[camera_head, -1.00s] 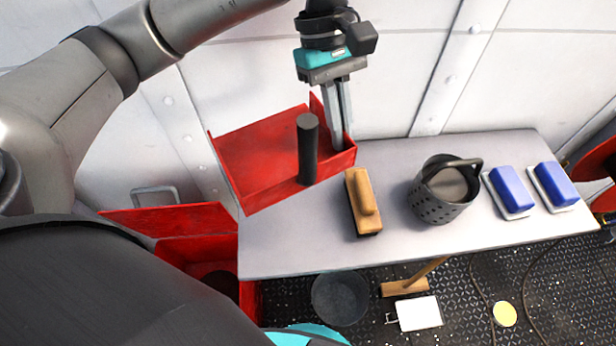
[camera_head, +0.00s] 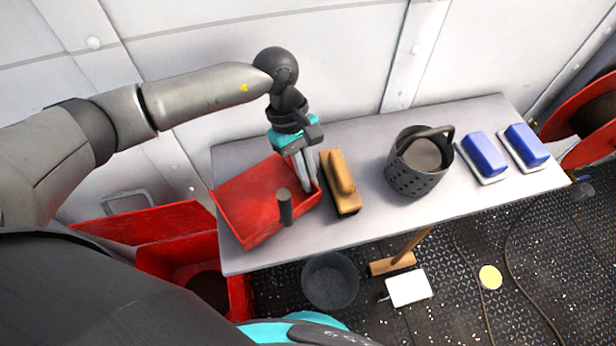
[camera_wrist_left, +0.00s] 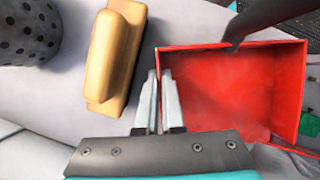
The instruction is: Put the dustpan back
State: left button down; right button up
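The dustpan (camera_head: 245,207) is red with a dark upright handle (camera_head: 285,208). It is at the left end of the grey bench (camera_head: 350,235), low over or on its top; I cannot tell whether it touches. My left gripper (camera_head: 306,186) points down at the dustpan's right wall. In the left wrist view, the two fingers (camera_wrist_left: 158,92) sit close together on either side of the red dustpan (camera_wrist_left: 225,88) wall, shut on it. The dark handle also shows there (camera_wrist_left: 262,18). My right gripper is not in view.
A wooden brush (camera_head: 341,182) lies close right of the dustpan. A dark perforated basket (camera_head: 412,182) and two blue-topped brushes (camera_head: 484,154) stand further right. A red open box (camera_head: 160,222) is below left, and a dark bucket (camera_head: 330,281) is on the floor.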

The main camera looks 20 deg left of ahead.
pick_arm(q)
jog(key=shift+f, duration=0.35)
jog(key=shift+f, duration=0.2)
jog(key=c, duration=1)
grip_release()
jog(key=shift+c, duration=0.2)
jog(key=shift+r, duration=0.1)
jog(key=shift+r, duration=0.15)
jog(key=v, duration=1.2)
